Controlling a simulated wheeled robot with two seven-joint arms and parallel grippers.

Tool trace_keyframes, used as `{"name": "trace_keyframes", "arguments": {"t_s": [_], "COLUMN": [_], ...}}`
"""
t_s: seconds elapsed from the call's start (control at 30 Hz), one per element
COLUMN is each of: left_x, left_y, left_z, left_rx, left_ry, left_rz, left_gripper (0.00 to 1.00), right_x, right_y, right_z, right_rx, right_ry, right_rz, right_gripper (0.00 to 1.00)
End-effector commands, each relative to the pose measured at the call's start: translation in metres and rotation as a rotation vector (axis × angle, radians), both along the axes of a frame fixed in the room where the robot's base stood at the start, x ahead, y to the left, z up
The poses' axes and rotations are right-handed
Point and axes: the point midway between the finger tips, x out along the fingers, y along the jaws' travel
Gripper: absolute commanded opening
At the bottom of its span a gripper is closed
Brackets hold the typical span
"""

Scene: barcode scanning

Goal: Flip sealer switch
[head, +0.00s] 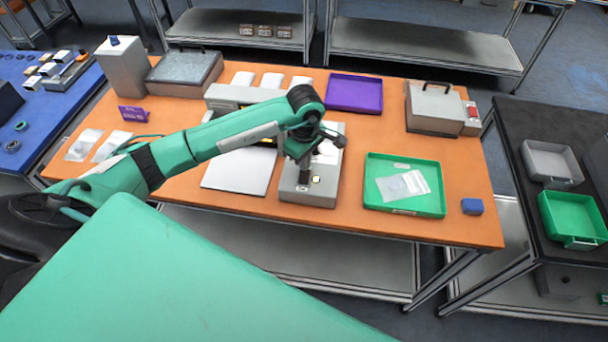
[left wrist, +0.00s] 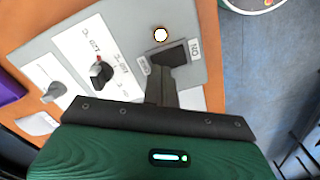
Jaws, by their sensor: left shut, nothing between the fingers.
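The sealer's grey control box (head: 325,188) stands at the front middle of the orange table. In the left wrist view its panel (left wrist: 125,28) shows a black knob (left wrist: 101,73), a bright round lamp (left wrist: 161,35) and a dark rocker switch (left wrist: 172,54) with an ON label beside it. My left gripper (head: 304,172) points down over the box. In the left wrist view its shut, empty fingers (left wrist: 163,75) reach the near edge of the switch and hide part of it. I cannot tell whether they touch it. My right gripper is not in view.
A white plate (head: 238,172) lies left of the box. A purple tray (head: 354,93) and a grey lidded machine (head: 435,108) stand behind.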

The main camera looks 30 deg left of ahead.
Motion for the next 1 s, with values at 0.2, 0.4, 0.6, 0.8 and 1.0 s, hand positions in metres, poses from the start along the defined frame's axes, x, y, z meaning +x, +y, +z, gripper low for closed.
{"name": "trace_keyframes", "arguments": {"t_s": [0.2,0.4,0.6,0.8,1.0], "left_x": [0.000,0.000,0.000,0.000,0.000], "left_y": [0.000,0.000,0.000,0.000,0.000], "left_z": [0.000,-0.002,-0.005,-0.008,-0.011], "left_rx": [0.000,0.000,0.000,0.000,0.000], "left_ry": [0.000,0.000,0.000,0.000,0.000], "left_rz": [0.000,0.000,0.000,0.000,0.000], "left_gripper": [0.00,0.00,0.00,0.00,0.00], "right_x": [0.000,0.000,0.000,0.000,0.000], "right_y": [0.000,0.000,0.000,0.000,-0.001], "right_z": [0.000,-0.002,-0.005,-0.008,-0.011], "right_rx": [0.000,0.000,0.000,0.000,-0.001], "right_ry": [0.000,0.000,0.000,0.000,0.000], "right_rz": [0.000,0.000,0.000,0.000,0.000], "right_gripper": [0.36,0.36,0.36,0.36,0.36]}}
